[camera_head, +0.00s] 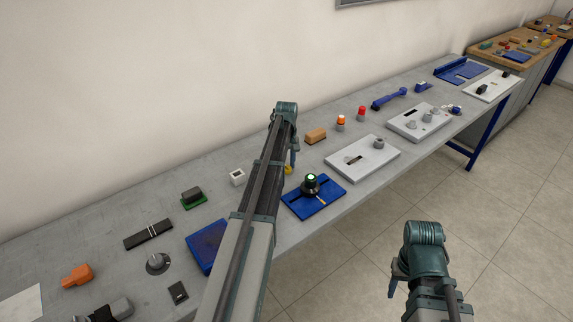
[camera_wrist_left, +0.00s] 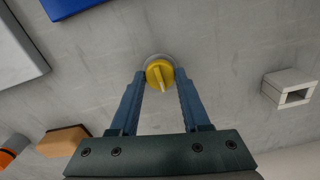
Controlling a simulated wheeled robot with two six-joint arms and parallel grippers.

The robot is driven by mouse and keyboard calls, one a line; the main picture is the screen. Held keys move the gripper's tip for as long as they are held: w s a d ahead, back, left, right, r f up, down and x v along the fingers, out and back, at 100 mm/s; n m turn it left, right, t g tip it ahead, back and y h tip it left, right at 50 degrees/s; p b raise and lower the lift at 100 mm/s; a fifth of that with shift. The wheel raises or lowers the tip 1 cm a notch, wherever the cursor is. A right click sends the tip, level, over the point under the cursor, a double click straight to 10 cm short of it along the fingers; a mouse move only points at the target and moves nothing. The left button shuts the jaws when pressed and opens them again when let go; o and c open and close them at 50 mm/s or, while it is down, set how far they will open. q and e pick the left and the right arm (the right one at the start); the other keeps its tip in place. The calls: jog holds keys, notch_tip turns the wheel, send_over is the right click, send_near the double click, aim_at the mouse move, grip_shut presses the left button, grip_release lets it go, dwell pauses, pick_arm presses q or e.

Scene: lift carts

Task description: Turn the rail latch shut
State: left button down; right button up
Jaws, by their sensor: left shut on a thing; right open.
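A round yellow knob (camera_wrist_left: 160,73) with a raised ridge sits on a grey round base on the bench, and I take it for the rail latch. In the head view the yellow knob (camera_head: 288,170) is partly hidden by my left arm. My left gripper (camera_wrist_left: 160,82) reaches down over it, one finger on each side, and is shut on it. The left gripper also shows in the head view (camera_head: 293,160). The ridge points slightly off the line toward the gripper body. My right gripper (camera_head: 395,284) is open and empty, off the bench's front edge.
A white hollow block (camera_head: 237,177) and a brown block (camera_head: 316,136) are nearby. Light grey panels (camera_head: 362,158) lie farther right. Floor is clear in front.

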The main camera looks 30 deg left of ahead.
aim_at(287, 166)
pick_arm(q)
jog(key=shift+c, duration=1.9)
grip_release()
jog(key=shift+r, duration=0.2)
notch_tip(287, 166, up, 14)
jog(key=p, duration=1.3)
jog(key=shift+f+p, duration=0.25)
jog(key=shift+p, duration=0.15)
